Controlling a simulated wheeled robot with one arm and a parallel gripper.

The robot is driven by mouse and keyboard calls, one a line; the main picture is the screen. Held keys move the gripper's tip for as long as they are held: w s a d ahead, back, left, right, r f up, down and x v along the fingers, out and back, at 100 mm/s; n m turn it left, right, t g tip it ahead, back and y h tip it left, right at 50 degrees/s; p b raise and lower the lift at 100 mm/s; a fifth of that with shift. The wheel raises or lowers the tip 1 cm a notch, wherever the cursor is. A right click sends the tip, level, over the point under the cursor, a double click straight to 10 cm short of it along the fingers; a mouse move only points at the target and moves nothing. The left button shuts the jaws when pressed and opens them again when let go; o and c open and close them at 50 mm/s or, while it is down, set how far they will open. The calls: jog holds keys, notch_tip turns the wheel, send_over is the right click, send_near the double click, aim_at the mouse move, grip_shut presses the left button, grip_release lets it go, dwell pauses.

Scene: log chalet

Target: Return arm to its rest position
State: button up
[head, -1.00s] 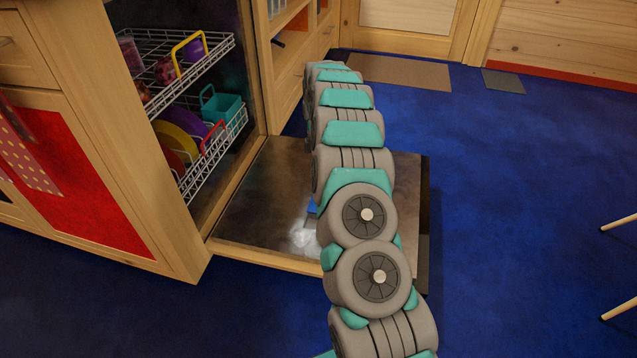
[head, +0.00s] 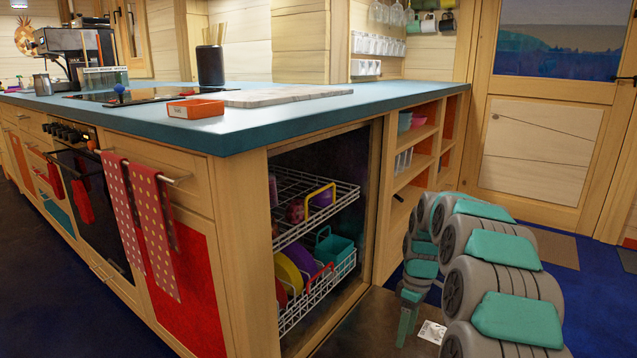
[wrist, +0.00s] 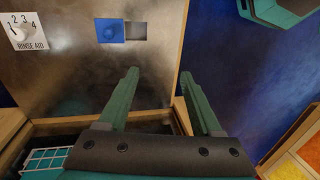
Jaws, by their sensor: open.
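My gripper (wrist: 160,75) is open in the wrist view, its two green fingers apart with nothing between them. In the head view my arm curves down at the right, and the gripper (head: 407,318) hangs low in front of the open dishwasher. The lowered dishwasher door (head: 362,332) is partly seen below it. In the wrist view the door's metal inner face (wrist: 75,70) lies beyond the fingers, with a blue detergent cup (wrist: 110,31) and a rinse aid dial (wrist: 26,31). I cannot tell how far the fingers are from the door.
The upper rack (head: 310,205) and lower rack (head: 318,295) hold colourful dishes inside the dishwasher. Open shelves (head: 415,165) stand behind my arm. Blue floor (head: 590,310) is free at the right.

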jog(key=s+a+r+m+p, duration=0.2)
jog(key=s+a+r, duration=0.2)
jog(key=s+r, duration=0.5)
jog(key=s+r+m+p, duration=0.2)
jog(key=s+r, duration=0.1)
jog(key=s, duration=0.7)
jog(key=s+a+r+m+h+p, duration=0.1)
jog(key=s+r+m, duration=0.2)
jog(key=s, duration=0.8)
jog(key=s+a+r+m+p, duration=0.1)
jog(key=s+r+m+p, duration=0.1)
jog(key=s, duration=0.8)
jog(key=shift+s+a+r+m+p, duration=0.25)
jog(key=shift+r+m+p, duration=0.15)
jog(key=shift+m, duration=0.3)
jog(key=shift+w, duration=0.1)
